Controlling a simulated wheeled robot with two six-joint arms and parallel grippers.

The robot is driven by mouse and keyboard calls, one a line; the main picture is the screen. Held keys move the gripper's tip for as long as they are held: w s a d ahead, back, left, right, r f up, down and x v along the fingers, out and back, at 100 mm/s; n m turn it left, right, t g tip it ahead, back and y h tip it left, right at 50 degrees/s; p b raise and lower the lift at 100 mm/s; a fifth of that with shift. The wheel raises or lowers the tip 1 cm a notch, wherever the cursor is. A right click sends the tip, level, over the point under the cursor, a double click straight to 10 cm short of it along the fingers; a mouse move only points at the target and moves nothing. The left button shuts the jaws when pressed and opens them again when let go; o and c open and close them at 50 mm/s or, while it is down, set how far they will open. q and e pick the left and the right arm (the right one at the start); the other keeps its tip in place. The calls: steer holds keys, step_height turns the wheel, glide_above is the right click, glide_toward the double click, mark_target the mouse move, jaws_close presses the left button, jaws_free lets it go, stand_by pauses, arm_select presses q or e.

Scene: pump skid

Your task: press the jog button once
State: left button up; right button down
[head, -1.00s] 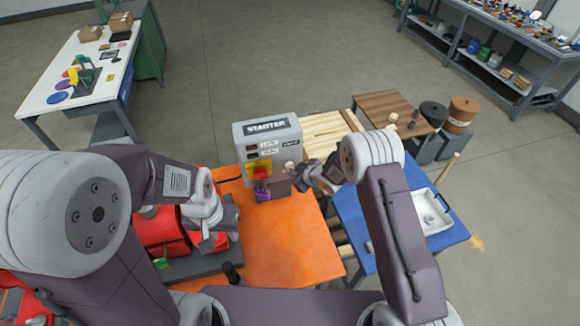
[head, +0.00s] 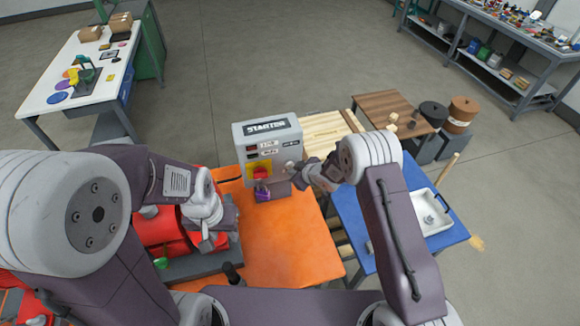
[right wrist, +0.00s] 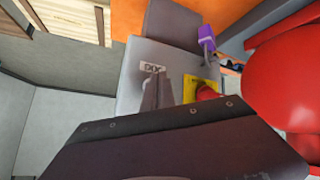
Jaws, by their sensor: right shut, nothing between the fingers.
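The grey starter box (head: 268,128) stands at the back of the orange table. It has a dark name plate, small labels and a yellow panel with a red handle (head: 260,172). My right gripper (head: 290,167) is shut and empty close to the box's front, right of the yellow panel. In the right wrist view its fingers (right wrist: 160,92) point at the box face beside the JOG label (right wrist: 152,68). The jog button itself is hidden or too small to tell. My left gripper (head: 207,240) hangs over the red machine at left; its jaws are unclear.
A purple item (head: 262,192) is at the box's foot; it shows below the yellow panel (right wrist: 206,36). The red machine (head: 160,235) fills the left. A blue table with a white tray (head: 430,212) stands right. The orange table's middle (head: 285,240) is clear.

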steer(key=shift+w+a, duration=0.2)
steer(key=shift+w, duration=0.25)
stand_by(0.7)
steer(key=shift+s+d, duration=0.3)
steer(key=shift+s, duration=0.55)
steer(key=shift+s+d+b, duration=0.25)
steer(key=shift+s+b, duration=0.05)
steer(key=shift+s, duration=0.5)
steer(key=shift+s+d+b, duration=0.3)
steer(key=shift+s, duration=0.45)
steer(key=shift+s+d+b, duration=0.25)
steer(key=shift+s+b, duration=0.05)
steer(key=shift+s, duration=0.5)
